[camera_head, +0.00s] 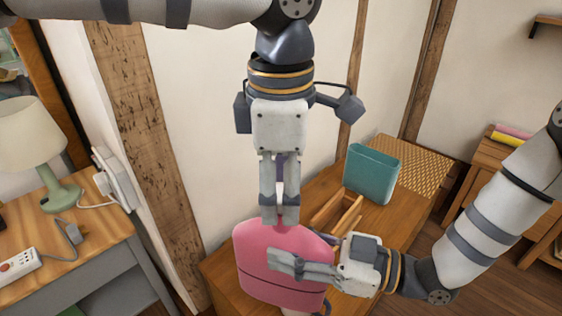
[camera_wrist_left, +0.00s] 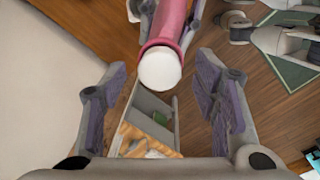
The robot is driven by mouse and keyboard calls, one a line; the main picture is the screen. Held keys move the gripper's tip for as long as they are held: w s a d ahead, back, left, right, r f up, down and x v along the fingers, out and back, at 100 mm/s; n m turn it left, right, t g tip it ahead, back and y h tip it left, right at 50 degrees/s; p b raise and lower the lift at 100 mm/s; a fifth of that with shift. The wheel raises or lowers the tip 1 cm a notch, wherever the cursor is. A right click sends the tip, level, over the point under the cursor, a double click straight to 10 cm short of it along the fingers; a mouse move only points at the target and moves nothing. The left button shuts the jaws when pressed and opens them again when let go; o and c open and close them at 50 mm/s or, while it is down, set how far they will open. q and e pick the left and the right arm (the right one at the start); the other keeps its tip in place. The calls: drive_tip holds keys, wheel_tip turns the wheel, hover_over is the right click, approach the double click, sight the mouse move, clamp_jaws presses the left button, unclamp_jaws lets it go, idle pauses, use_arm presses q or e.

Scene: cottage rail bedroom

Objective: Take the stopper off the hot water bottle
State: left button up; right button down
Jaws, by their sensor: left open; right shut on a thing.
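The pink hot water bottle (camera_head: 262,250) is upright over the wooden bench top in the head view. My right gripper (camera_head: 285,265) is shut on it from the right, with fingers lying across its near face. My left gripper (camera_head: 280,212) points straight down above the bottle and is open. In the left wrist view the white stopper (camera_wrist_left: 160,69) sits on the end of the pink neck (camera_wrist_left: 167,25). The stopper lies between the two spread fingers (camera_wrist_left: 160,85), with gaps on both sides. In the head view the left fingers mostly hide the neck and stopper.
A teal bin (camera_head: 371,174) and a wooden rack (camera_head: 337,213) stand on the bench (camera_head: 402,213) behind the bottle. A lamp (camera_head: 37,140) and a power strip (camera_head: 18,266) are on the desk at left. The wall is close behind my left gripper.

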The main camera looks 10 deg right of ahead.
use_arm(q)
clamp_jaws()
drive_tip(key=shift+n, duration=1.2)
drive_tip(key=shift+r, duration=0.2)
drive_tip(key=shift+r, duration=0.95)
drive_tip(key=shift+r, duration=0.1)
